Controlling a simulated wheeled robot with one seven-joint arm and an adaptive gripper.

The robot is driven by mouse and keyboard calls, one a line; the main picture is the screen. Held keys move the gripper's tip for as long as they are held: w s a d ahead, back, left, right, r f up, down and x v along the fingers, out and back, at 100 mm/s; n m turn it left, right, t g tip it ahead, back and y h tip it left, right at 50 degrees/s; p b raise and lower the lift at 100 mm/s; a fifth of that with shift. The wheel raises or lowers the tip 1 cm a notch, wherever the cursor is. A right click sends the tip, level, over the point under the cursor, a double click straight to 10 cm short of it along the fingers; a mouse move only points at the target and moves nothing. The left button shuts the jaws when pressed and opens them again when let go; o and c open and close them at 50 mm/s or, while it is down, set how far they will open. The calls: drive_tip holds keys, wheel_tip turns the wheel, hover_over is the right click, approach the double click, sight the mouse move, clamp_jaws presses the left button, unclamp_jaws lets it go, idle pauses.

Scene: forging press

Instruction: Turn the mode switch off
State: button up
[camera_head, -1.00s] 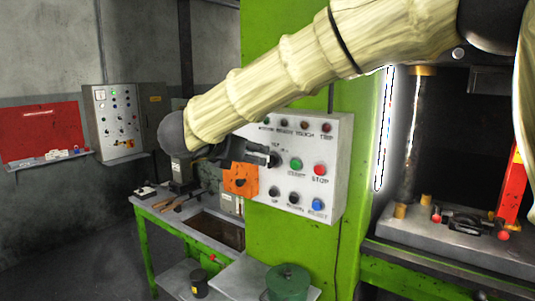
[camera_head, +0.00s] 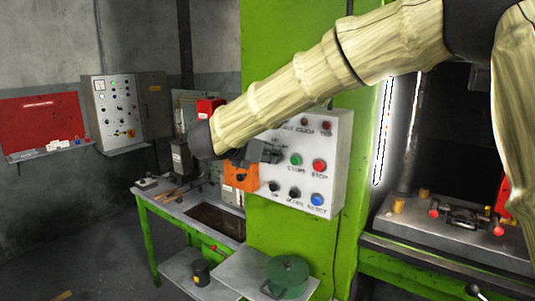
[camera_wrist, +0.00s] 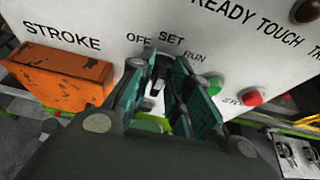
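The mode switch (camera_wrist: 157,84) is a small dark knob with a pale mark on the light grey control panel (camera_wrist: 95,22), under the labels OFF, SET and RUN. I cannot clearly tell which label it points to. My gripper (camera_wrist: 160,68) has one teal finger on each side of the knob, close to the panel. A gap shows between the fingers, and I cannot tell whether either touches the knob. In the head view my gripper (camera_head: 272,152) is at the panel's left part, and it hides the switch there.
An orange box (camera_head: 240,178) sticks out left of the switch. Green START (camera_head: 296,160) and red STOP (camera_head: 319,166) buttons are to the right, with a blue button (camera_head: 317,199) below. A green workbench (camera_head: 180,207) stands at left, a press bed (camera_head: 435,230) at right.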

drive_tip(key=shift+s, duration=0.1)
clamp_jaws()
drive_tip(key=shift+f, duration=0.25)
drive_tip(key=shift+w+a+f+n+g+h+b, duration=0.1)
drive_tip(key=shift+a+f+n+g+h+b, duration=0.15)
drive_tip(key=shift+n+h+b, duration=0.55)
drive_tip(key=shift+w+a+f+n+g+h+b, duration=0.1)
drive_tip(key=shift+n+g+h+b, duration=0.3)
drive_tip(key=shift+n+b, duration=0.6)
drive_tip(key=shift+w+a+f+n+g+h+b, duration=0.2)
drive_tip(key=shift+n+h+b, duration=0.4)
drive_tip(key=shift+n, duration=0.7)
drive_tip(key=o, duration=0.6)
unclamp_jaws()
drive_tip(key=shift+s+r, duration=0.15)
drive_tip(key=shift+d+r, duration=0.2)
drive_tip(key=shift+r, duration=0.05)
